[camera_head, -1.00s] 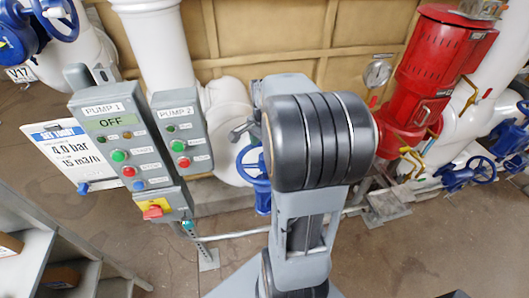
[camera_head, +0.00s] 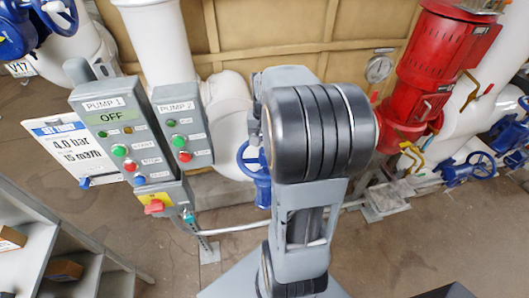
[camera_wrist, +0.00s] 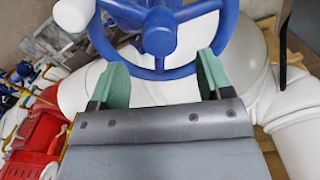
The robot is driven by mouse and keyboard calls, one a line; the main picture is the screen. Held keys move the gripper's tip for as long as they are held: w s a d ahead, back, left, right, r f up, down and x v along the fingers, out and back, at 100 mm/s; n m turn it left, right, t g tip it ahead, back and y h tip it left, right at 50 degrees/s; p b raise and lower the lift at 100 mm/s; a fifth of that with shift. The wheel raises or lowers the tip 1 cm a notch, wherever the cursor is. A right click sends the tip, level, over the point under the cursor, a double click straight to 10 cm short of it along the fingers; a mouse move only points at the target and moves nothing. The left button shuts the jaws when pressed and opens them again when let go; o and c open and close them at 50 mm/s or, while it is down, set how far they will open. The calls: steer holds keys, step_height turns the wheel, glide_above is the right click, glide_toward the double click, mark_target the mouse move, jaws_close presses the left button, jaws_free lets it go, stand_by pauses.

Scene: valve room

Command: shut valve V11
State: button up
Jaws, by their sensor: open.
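In the wrist view a blue handwheel (camera_wrist: 160,70) fills the top middle, with its hub and spokes above the near rim. My gripper (camera_wrist: 162,60) is open; its two green-padded fingers stand apart on either side of the near rim. I cannot tell whether they touch it. In the head view a blue handwheel (camera_head: 247,160) shows partly at the left of my arm, which hides the rest of it and my gripper. No tag reading V11 is legible.
A pump control box (camera_head: 125,140) stands left of my arm, with a sign (camera_head: 75,152) beside it. A tag V17 (camera_head: 20,69) hangs at the upper left. A red pump (camera_head: 425,75) and another blue handwheel (camera_head: 482,165) are at right. Shelves (camera_head: 45,250) stand lower left.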

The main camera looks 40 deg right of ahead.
steer(key=shift+n, duration=0.9)
steer(key=shift+f, duration=0.1)
steer(key=shift+f+b, duration=2.5)
steer(key=shift+f, duration=0.6)
steer(key=shift+s+f, duration=0.1)
steer(key=shift+c, duration=0.3)
